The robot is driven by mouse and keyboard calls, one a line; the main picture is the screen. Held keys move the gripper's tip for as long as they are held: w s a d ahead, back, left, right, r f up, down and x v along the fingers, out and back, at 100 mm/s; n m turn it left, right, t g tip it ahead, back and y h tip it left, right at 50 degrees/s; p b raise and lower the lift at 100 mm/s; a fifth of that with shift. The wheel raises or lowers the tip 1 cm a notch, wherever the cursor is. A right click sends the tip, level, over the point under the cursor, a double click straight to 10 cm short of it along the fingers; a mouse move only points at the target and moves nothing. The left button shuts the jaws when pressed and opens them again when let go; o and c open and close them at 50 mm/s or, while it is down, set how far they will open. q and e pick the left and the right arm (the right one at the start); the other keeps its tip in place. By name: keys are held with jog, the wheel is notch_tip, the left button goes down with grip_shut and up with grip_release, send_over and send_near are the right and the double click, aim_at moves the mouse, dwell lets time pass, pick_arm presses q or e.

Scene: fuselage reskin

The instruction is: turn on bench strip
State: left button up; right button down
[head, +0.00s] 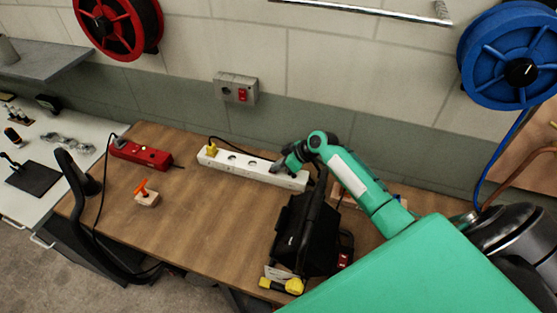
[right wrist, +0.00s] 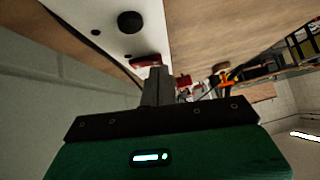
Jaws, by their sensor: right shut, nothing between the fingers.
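The white bench strip (head: 241,163) lies along the back of the wooden bench, with a yellow plug at its left end. My right gripper (head: 277,169) is over the strip's right part, shut and empty, and hides some of it. In the right wrist view the shut fingers (right wrist: 158,88) point at a red switch (right wrist: 146,60) on the white strip (right wrist: 92,28). The fingertips look very close to the switch; I cannot tell whether they touch it. Whether the switch is on cannot be told. My left gripper is not in view.
A red power strip (head: 141,154) and an orange-handled block (head: 146,195) are at the bench's left. A black case (head: 303,236) stands in front of my right gripper, with a yellow tool (head: 281,285) nearby. A grey wall box (head: 236,89) is behind.

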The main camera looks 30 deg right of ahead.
jog(key=shift+f, duration=0.15)
jog(key=shift+s+f+b, duration=0.15)
jog(key=shift+f+b, duration=0.15)
jog(key=shift+b, duration=0.15)
jog(key=shift+r, duration=0.15)
jog(key=shift+a, duration=0.1)
